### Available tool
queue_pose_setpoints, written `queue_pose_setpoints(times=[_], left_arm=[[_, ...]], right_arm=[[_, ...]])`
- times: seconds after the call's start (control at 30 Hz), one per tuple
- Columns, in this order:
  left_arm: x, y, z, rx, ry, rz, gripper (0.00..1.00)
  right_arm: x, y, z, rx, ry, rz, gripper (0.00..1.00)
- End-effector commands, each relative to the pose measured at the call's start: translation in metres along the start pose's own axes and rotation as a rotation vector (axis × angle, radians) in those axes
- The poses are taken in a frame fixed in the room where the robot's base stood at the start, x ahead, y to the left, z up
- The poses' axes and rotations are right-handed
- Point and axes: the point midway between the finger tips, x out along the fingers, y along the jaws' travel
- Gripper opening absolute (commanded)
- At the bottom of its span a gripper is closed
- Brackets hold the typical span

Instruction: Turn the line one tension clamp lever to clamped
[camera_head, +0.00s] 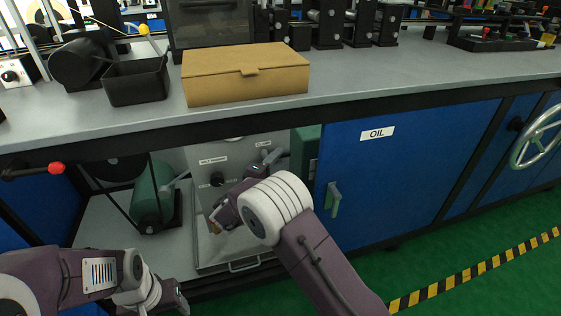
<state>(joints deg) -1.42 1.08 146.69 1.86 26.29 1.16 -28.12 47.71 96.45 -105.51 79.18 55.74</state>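A grey panel (203,156) stands in the open bay under the bench. It carries a black knob (217,179) and small labels too blurred to read surely. A grey lever-like part (273,157) sticks out at the panel's upper right, below a small label; it may be the clamp lever, but its setting is unclear. My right gripper (217,223) is in front of the panel, below and left of that part and apart from it. Its fingers are small and partly hidden by the wrist. My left gripper (183,303) is low at the bottom edge, mostly hidden by its arm.
A cardboard box (245,72) and a black bin (137,82) stand on the bench (350,92). A green motor (152,195) and a red-knobbed lever (55,168) are left.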

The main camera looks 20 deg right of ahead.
Motion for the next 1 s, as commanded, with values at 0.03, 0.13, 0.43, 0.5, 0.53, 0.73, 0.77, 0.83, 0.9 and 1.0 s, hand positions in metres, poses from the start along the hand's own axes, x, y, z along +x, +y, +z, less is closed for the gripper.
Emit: queue_pose_setpoints(times=[0.03, 0.13, 0.43, 0.5, 0.53, 0.73, 0.77, 0.83, 0.9, 1.0], left_arm=[[0.008, 0.000, 0.001, 0.000, 0.000, 0.000, 0.61], [0.012, 0.000, 0.001, 0.000, 0.000, 0.000, 0.61], [0.012, 0.000, 0.001, 0.000, 0.000, 0.000, 0.61], [0.012, 0.000, 0.001, 0.000, 0.000, 0.000, 0.61], [0.012, 0.000, 0.001, 0.000, 0.000, 0.000, 0.61], [0.012, 0.000, 0.001, 0.000, 0.000, 0.000, 0.61], [0.012, 0.000, 0.001, 0.000, 0.000, 0.000, 0.61], [0.012, 0.000, 0.001, 0.000, 0.000, 0.000, 0.61], [0.012, 0.000, 0.001, 0.000, 0.000, 0.000, 0.61], [0.012, 0.000, 0.001, 0.000, 0.000, 0.000, 0.61]], right_arm=[[0.009, -0.004, 0.001, 0.001, -0.002, 0.001, 0.36], [0.020, -0.003, 0.000, 0.000, -0.001, -0.001, 0.36], [0.027, 0.001, 0.000, -0.002, 0.001, -0.001, 0.36], [0.027, 0.001, 0.000, -0.002, 0.000, -0.001, 0.25], [0.027, 0.001, 0.000, -0.002, 0.000, -0.001, 0.17], [0.026, 0.000, 0.000, -0.002, 0.000, -0.001, 0.00], [0.026, 0.000, 0.000, -0.002, 0.000, -0.001, 0.00], [0.026, 0.000, 0.000, -0.002, 0.000, -0.001, 0.00], [0.026, 0.000, 0.000, -0.002, 0.000, -0.001, 0.00], [0.026, 0.000, 0.000, -0.002, 0.000, -0.001, 0.00]])
